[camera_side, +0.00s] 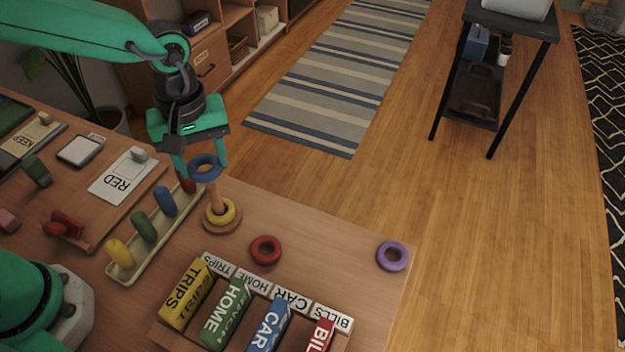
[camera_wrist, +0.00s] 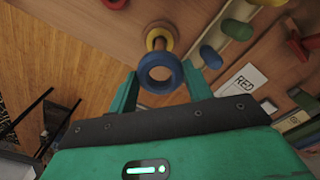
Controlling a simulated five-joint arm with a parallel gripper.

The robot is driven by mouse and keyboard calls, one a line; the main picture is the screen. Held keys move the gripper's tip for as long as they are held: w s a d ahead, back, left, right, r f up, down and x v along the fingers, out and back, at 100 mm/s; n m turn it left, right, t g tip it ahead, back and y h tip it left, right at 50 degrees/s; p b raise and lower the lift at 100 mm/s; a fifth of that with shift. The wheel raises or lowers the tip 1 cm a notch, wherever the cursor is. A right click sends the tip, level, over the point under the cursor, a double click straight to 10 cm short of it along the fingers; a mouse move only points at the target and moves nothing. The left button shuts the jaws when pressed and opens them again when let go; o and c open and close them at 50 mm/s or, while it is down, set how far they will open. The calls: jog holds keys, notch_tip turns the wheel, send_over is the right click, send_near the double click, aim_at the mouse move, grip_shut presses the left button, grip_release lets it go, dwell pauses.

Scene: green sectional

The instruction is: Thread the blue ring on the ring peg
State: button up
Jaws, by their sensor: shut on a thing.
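My gripper (camera_side: 202,171) is shut on the blue ring (camera_side: 204,179), with a finger at each side of it. The ring is tilted in the side view and sits just above the ring peg (camera_side: 214,197). I cannot tell whether the peg's tip is inside the hole. The peg is a wooden post on a round base, with a yellow ring (camera_side: 232,216) around its bottom. In the wrist view the blue ring (camera_wrist: 144,77) is between the fingertips (camera_wrist: 160,82). The peg's yellow ring (camera_wrist: 151,36) shows just beyond it, and the blue ring covers part of the peg.
A red ring (camera_side: 266,250) and a purple ring (camera_side: 392,256) lie on the table. A cream rack (camera_side: 127,277) with several coloured pegs stands left of the ring peg. Labelled blocks (camera_side: 224,311) stand at the front. The table between the red and purple rings is clear.

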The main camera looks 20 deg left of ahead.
aim_at(215, 197)
jog(key=shift+f, duration=5.25)
jog(key=shift+f, duration=0.1)
jog(key=o, duration=1)
jog(key=shift+r, duration=3.9)
jog(key=shift+a, duration=0.1)
